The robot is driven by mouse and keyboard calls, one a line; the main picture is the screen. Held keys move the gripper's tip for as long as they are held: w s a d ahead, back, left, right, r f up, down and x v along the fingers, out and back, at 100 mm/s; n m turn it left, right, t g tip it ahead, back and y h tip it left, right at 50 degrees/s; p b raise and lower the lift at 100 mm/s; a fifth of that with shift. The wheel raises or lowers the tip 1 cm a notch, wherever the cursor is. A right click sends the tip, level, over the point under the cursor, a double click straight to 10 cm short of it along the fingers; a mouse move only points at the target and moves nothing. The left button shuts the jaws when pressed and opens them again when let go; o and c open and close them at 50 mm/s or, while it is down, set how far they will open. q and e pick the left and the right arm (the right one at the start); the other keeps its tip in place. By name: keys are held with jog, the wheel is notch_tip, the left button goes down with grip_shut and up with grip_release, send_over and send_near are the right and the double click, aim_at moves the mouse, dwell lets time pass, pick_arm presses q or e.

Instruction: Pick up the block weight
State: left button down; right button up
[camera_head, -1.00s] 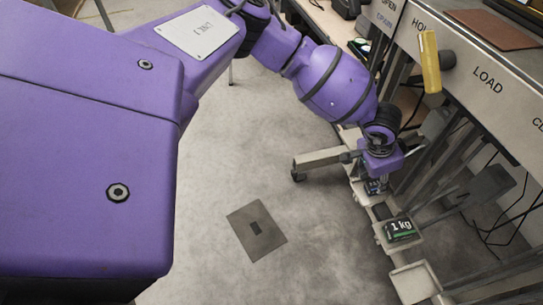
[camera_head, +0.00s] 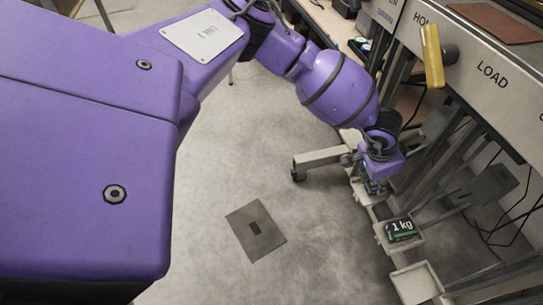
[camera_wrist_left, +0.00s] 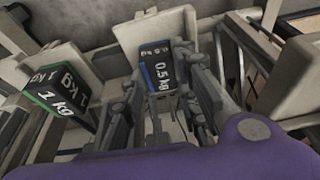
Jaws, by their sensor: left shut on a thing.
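The block weight in my grip is a dark block marked 0.5 kg (camera_wrist_left: 160,76) with a blue edge. In the wrist view it stands between the two fingers of my left gripper (camera_wrist_left: 172,88), which is shut on it. In the head view my left gripper (camera_head: 375,187) points down over the row of trays, and its fingers mostly hide this block. I cannot tell whether the block is clear of its tray. A green-edged block marked 1 kg (camera_head: 400,230) sits in the neighbouring tray; it also shows at the left of the wrist view (camera_wrist_left: 62,92). My right gripper is out of view.
An empty pale tray (camera_head: 417,284) lies nearer than the 1 kg block. A panel marked LOAD (camera_head: 492,75) with a yellow-handled lever (camera_head: 432,57) stands above at the right. A flat grey plate (camera_head: 256,230) lies on otherwise open floor.

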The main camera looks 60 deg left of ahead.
aim_at(376, 184)
pick_arm(q)
jog(key=shift+r, duration=0.15)
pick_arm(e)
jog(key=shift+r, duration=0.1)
pick_arm(q)
jog(key=shift+r, duration=0.25)
notch_tip(376, 184, up, 2)
jog(key=shift+r+p, duration=0.2)
jog(key=shift+p, duration=0.6)
jog(key=s+a+r+p, duration=0.3)
jog(key=s+r+p, duration=0.2)
jog(key=s+r, duration=0.4)
jog(key=s, duration=0.4)
jog(key=shift+s+a+r, duration=0.15)
jog(key=shift+s+r, duration=0.2)
jog(key=shift+r, duration=0.05)
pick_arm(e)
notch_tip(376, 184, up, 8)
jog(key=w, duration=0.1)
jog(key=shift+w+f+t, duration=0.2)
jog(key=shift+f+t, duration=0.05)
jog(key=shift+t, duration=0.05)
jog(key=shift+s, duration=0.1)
